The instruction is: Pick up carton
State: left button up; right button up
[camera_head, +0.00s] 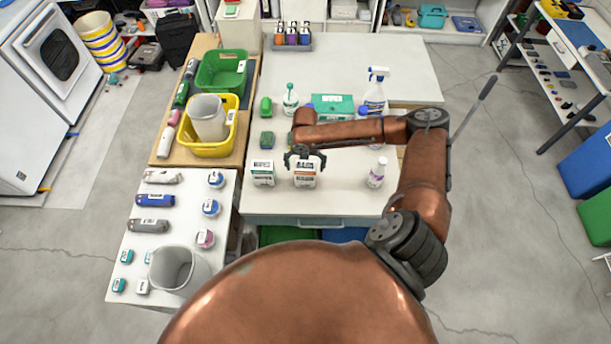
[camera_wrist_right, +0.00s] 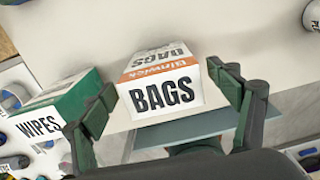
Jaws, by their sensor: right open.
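A white and orange carton marked BAGS (camera_head: 305,180) stands near the front edge of the white table. It also shows in the right wrist view (camera_wrist_right: 165,92), between the two fingers. My right gripper (camera_head: 305,162) is open above and around the top of this carton, with one finger to each side. I see no clear contact. A green and white carton marked WIPES (camera_head: 263,176) stands just to its left, outside the left finger in the right wrist view (camera_wrist_right: 50,115). My left gripper is not in view.
A purple-labelled bottle (camera_head: 376,174) stands right of the carton. A green box (camera_head: 333,104), a spray bottle (camera_head: 375,98) and sponges stand farther back. A yellow tub (camera_head: 212,145) is on the wooden surface at left. The table between carton and purple-labelled bottle is clear.

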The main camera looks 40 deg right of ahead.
aim_at(305, 176)
jog(key=f, duration=0.3)
jog(key=f+p, duration=0.1)
jog(key=f, duration=0.1)
jog(key=shift+s+a+f, duration=0.15)
jog(key=shift+s+f, duration=0.05)
jog(key=shift+s, duration=0.05)
jog(key=shift+f, duration=0.65)
jog(key=shift+c, duration=0.4)
jog(key=c, duration=0.9)
jog(key=shift+o, duration=0.2)
jog(key=shift+r, duration=0.1)
